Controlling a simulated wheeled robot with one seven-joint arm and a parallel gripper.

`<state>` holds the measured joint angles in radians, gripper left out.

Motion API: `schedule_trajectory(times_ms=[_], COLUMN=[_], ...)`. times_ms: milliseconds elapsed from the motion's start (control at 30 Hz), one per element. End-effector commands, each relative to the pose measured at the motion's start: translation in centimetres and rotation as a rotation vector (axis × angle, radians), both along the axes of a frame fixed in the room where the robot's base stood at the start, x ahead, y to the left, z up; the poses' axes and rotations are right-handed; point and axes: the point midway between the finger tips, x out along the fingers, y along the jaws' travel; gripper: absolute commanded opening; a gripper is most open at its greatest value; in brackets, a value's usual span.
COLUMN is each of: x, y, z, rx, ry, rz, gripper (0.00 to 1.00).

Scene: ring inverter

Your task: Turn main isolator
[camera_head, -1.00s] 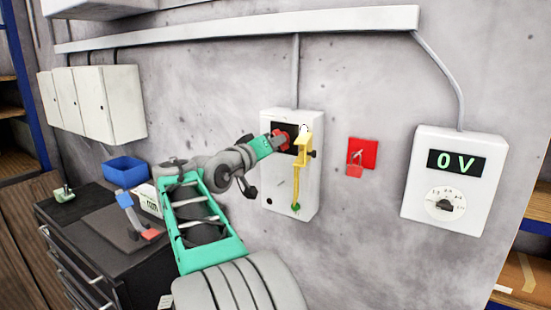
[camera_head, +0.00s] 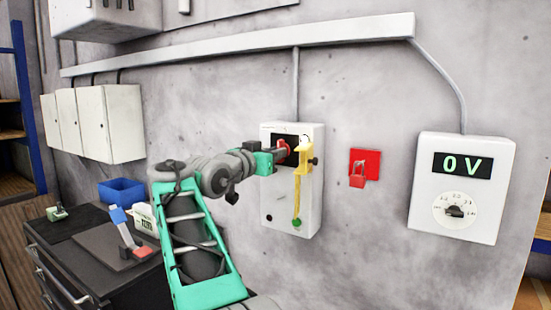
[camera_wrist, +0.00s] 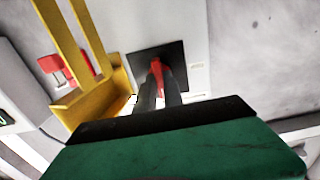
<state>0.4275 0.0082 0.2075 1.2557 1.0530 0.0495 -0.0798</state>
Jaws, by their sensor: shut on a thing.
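The main isolator is a white wall box (camera_head: 283,205) with a black plate and a red handle (camera_head: 282,152). In the wrist view the red handle (camera_wrist: 158,74) stands in front of the black plate (camera_wrist: 176,58), between my two dark fingers. My gripper (camera_head: 276,156) is shut on the red handle; it also shows in the wrist view (camera_wrist: 158,92). The fingers hide part of the handle. A yellow hasp-like piece (camera_head: 302,160) hangs on the box right beside the handle, and it also shows in the wrist view (camera_wrist: 92,98).
A red plate with a red padlock (camera_head: 357,180) is on the wall to the right. Farther right is a voltage meter (camera_head: 462,190) reading 0 V. A dark cabinet (camera_head: 90,270) with a blue bin (camera_head: 122,191) stands at lower left. White wall boxes (camera_head: 110,122) hang above.

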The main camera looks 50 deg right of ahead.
Motion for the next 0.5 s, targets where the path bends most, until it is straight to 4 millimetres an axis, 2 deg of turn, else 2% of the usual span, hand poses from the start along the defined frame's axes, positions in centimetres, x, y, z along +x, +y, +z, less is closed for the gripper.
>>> schedule_trajectory(times_ms=[433, 467, 500], x=[0.0, 0.0, 0.0], y=[0.01, 0.01, 0.01], z=[0.08, 0.08, 0.08], rx=[0.0, 0.0, 0.0], ry=[-0.011, -0.011, -0.011], rz=[0.0, 0.0, 0.0], gripper=[0.0, 0.14, 0.17])
